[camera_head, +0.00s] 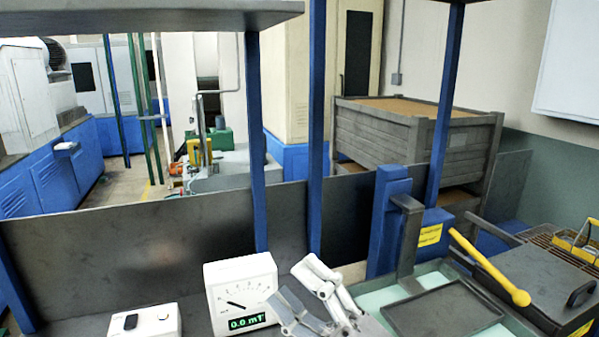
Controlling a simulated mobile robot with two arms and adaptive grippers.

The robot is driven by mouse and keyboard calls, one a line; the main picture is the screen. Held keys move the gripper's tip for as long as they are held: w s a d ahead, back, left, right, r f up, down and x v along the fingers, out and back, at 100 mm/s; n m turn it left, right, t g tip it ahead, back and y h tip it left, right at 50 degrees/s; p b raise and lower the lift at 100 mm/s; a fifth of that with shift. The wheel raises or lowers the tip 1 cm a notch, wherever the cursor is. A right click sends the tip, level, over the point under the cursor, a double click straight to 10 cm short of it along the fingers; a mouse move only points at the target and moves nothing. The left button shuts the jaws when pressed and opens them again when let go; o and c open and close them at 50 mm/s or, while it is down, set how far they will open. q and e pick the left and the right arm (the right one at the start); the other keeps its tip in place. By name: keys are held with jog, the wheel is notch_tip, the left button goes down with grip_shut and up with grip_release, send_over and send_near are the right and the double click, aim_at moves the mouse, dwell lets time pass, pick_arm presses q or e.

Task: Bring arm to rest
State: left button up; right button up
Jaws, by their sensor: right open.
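My right gripper (300,298) shows at the bottom centre of the head view, with light grey linked fingers. It is open, and I see nothing between its fingers. It is in front of the bench, just right of the white gauge box (241,288) and overlapping its right edge in the picture. Whether it touches the box I cannot tell. The rest of my right arm is cut off by the lower edge. My left gripper is not in view.
A small white box (146,322) stands left of the gauge. At right are a tray with pale green liquid (375,300), a dark plate (442,311), a yellow-handled lever (490,268) and a blue machine (388,222). Blue posts (316,130) and a dark back panel (150,250) stand behind.

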jog(key=w+d+f+m+t+h, duration=0.4)
jog(key=d+f+m+h, duration=1)
jog(key=d+m+h, duration=0.45)
jog(key=s+d+f+m+g+h, duration=0.2)
jog(key=s+f+m+g, duration=0.25)
jog(key=f, duration=0.55)
jog(key=s+f+m+g+y, duration=0.1)
jog(key=s+f+g, duration=0.5)
jog(key=s, duration=0.4)
jog(key=s+f+m+g, duration=0.1)
jog(key=s+f+g, duration=0.3)
jog(key=s+f, duration=0.5)
notch_tip(320, 180, down, 25)
jog(key=s+g, duration=0.1)
jog(key=s, duration=0.1)
jog(key=s+d+f+g, duration=0.1)
jog(key=s+d+f, duration=0.2)
jog(key=s+f, duration=1.2)
jog(key=shift+s+f+n, duration=0.3)
jog(key=shift+s+n, duration=0.1)
jog(key=shift+s, duration=0.25)
